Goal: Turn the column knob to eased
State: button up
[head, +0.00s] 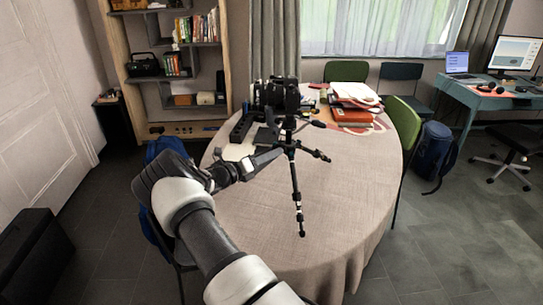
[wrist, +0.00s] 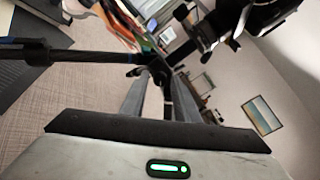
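A black tripod (head: 294,178) stands on the round cloth-covered table with a camera (head: 275,95) on top. Its dark column and leg joint also show in the wrist view (wrist: 95,56). My gripper (head: 279,152) reaches in from the left at the height of the tripod's column, just below the camera. In the wrist view, my two grey fingers (wrist: 160,72) point at a small dark part by the column, with a gap between them. The column knob is hard to pick out there. I cannot tell whether the fingers touch or clamp it.
Books and papers (head: 352,108) lie on the table (head: 345,190) behind and right of the tripod. A black case (head: 242,127) lies left of it. Chairs and a blue bag (head: 433,150) stand around. The front and right of the tabletop are clear.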

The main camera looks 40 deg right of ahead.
jog(key=shift+o, duration=0.5)
jog(key=a, duration=1.7)
jog(key=shift+s+a, duration=0.2)
jog(key=shift+s, duration=0.2)
